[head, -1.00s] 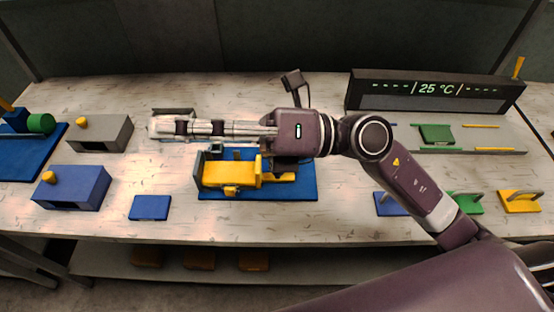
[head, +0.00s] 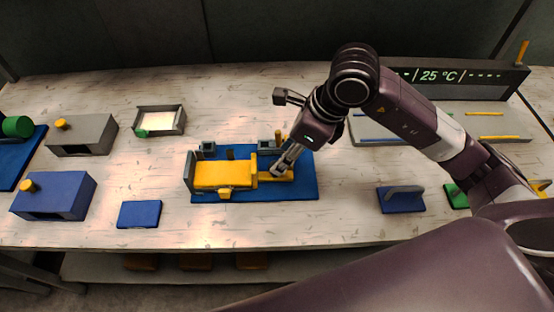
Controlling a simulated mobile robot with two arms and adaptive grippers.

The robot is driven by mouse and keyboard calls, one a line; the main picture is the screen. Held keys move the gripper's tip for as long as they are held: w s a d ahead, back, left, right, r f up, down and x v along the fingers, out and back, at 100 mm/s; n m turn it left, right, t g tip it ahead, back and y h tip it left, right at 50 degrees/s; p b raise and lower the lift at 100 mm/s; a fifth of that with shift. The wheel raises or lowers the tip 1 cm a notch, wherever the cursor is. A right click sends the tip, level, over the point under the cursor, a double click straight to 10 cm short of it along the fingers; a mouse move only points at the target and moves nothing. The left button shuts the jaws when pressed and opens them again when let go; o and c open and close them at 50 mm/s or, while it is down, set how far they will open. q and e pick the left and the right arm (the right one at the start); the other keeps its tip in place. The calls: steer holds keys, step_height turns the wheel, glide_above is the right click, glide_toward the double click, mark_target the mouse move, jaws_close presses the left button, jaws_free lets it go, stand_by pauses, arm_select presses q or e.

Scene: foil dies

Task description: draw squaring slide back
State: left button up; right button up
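A yellow slide (head: 225,176) sits in a fixture on a blue base plate (head: 305,187). A small yellow tab sticks out at its front, and a narrower yellow bar (head: 268,177) extends from its right end. A grey upright plate (head: 191,172) stands at the fixture's left end. My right gripper (head: 281,170) points down and left, its fingertips at the yellow bar. I cannot tell whether they touch it or how far apart they are. My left gripper is not in view.
A grey tray (head: 176,120) with a pale inside and a green tab stands behind left. Grey (head: 95,142) and blue (head: 70,196) boxes with yellow knobs are at left. A flat blue block (head: 139,214) lies in front. Blue (head: 401,204) and green handled blocks are at right.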

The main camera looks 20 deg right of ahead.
steer(key=shift+p+x, duration=0.35)
steer(key=shift+x, duration=1.95)
steer(key=shift+a, duration=0.1)
steer(key=shift+c, duration=0.6)
jaws_close()
